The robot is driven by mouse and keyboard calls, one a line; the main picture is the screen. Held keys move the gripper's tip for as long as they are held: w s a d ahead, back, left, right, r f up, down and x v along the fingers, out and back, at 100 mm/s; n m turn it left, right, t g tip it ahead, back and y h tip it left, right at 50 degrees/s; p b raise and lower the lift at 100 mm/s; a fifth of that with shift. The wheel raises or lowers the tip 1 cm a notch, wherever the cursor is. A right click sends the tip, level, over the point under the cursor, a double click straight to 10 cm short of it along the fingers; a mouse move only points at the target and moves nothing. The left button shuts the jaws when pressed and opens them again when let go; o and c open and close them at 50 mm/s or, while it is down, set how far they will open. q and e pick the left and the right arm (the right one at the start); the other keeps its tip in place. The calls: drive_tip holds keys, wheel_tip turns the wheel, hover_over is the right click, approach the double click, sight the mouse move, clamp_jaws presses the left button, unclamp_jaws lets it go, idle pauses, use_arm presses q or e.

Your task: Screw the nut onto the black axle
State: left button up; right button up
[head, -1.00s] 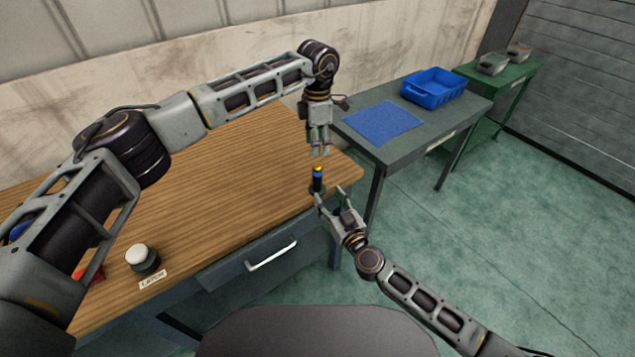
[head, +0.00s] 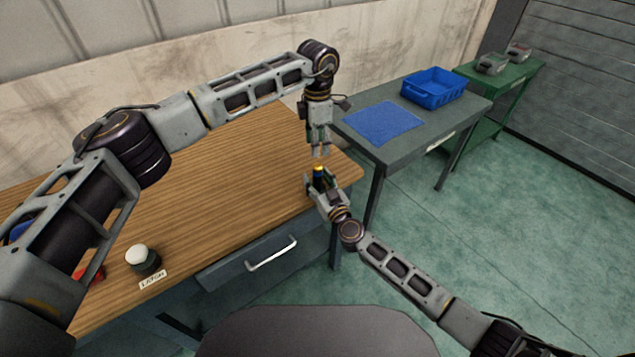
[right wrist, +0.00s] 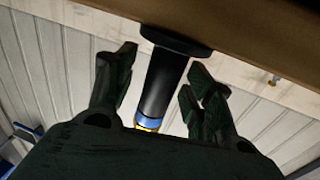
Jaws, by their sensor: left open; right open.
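The black axle (head: 318,180) stands upright near the right front corner of the wooden table. It has a blue band near its top and a yellow, brass-like piece above that, probably the nut (head: 319,169). How far the piece is screwed on cannot be told. In the right wrist view the axle (right wrist: 162,85) runs from a wide black base between my right fingers. My right gripper (head: 315,186) is open around the axle from the front, with gaps on both sides. My left gripper (head: 321,152) is open, pointing down just above the axle's top, and holds nothing visible.
A black round item with a white top (head: 138,253) stands at the table's (head: 220,205) front left by a label. Red and blue things are partly hidden behind my left arm. A grey table at the right carries a blue mat (head: 382,122) and blue bin (head: 433,91).

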drive_tip(key=shift+w+a, duration=0.1)
drive_tip(key=shift+c, duration=0.4)
clamp_jaws()
